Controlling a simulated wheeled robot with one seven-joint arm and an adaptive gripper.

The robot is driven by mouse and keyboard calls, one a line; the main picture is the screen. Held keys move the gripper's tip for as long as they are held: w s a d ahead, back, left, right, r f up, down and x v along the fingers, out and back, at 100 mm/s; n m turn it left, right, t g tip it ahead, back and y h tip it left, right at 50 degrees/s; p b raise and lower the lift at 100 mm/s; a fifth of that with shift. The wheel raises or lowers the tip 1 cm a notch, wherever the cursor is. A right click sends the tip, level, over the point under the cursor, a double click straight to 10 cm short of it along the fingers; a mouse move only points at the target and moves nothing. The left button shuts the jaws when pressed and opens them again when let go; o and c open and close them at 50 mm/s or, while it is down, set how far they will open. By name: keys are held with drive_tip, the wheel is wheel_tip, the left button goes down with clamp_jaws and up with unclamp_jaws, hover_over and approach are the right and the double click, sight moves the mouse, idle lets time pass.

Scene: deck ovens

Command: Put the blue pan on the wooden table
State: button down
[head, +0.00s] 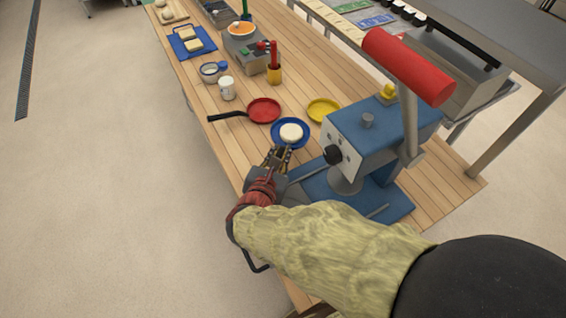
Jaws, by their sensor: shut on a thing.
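The blue pan (275,138) is near the middle of the wooden table (245,150), with a round white piece (291,132) in it. My gripper (280,155) is at the pan's near side, shut on its handle, which is mostly hidden by the fingers. The pan looks level. From this view I cannot tell whether it touches the table or is held slightly above it.
A red pan (264,109) and a yellow dish (323,109) lie just beyond. A blue press (365,135) with a red handle stands close on the right. A white jar (227,89) and yellow cup (274,75) are farther back. Bare wood shows left of the pan.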

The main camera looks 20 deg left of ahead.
drive_tip(key=shift+w+d+f+b, duration=0.1)
drive_tip(key=shift+w+f+b, duration=0.3)
drive_tip(key=shift+w+f, duration=0.65)
drive_tip(key=shift+f+b, duration=0.85)
drive_tip(key=shift+f, duration=0.75)
drive_tip(key=shift+f, duration=0.1)
drive_tip(key=c, duration=2.1)
unclamp_jaws()
drive_tip(key=shift+o, duration=0.2)
